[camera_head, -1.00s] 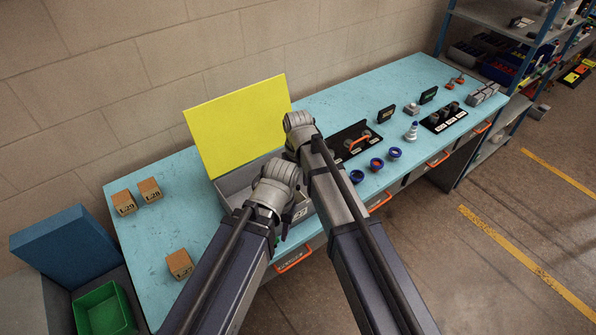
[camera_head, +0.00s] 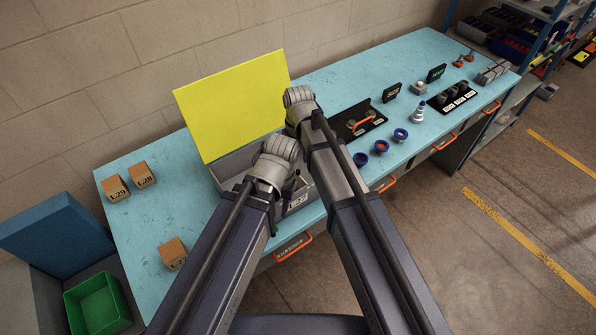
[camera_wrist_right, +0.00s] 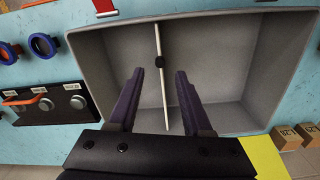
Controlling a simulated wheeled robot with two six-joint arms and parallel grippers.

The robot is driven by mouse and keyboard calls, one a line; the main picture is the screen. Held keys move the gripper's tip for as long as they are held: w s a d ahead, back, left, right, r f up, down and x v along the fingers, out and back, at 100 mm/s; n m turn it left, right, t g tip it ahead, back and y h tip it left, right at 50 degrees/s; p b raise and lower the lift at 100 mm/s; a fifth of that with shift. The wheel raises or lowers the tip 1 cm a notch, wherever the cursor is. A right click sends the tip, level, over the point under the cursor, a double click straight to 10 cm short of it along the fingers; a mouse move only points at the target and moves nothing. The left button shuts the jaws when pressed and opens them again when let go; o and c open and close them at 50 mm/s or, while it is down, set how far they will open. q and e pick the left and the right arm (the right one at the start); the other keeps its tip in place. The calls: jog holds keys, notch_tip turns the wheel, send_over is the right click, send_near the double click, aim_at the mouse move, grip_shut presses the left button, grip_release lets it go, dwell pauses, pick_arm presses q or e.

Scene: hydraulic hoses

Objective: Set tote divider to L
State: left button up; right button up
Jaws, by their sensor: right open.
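The grey tote (camera_head: 233,170) stands on the blue bench under my arms. Its inside shows in the right wrist view (camera_wrist_right: 245,60). A thin white divider (camera_wrist_right: 157,38) with a round black knob (camera_wrist_right: 160,62) stands across the tote, slightly tilted in the picture and left of its middle there. My right gripper (camera_wrist_right: 159,76) is open, with one dark finger on each side of the divider and gaps visible on both sides. In the head view my arms hide much of the tote and the divider. My left gripper cannot be made out.
A yellow panel (camera_head: 235,105) rises behind the tote. Cardboard boxes (camera_head: 173,254) stand on the left of the bench (camera_head: 130,230). A black panel with an orange handle (camera_head: 362,124) and blue rings (camera_head: 361,160) lie to the right. A green bin (camera_head: 97,305) stands at lower left.

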aim_at(298, 171)
notch_tip(298, 171, down, 5)
jog(key=b, duration=0.3)
jog(key=shift+r+b, duration=0.1)
jog(key=shift+b, duration=0.3)
grip_shut()
dwell(1.0)
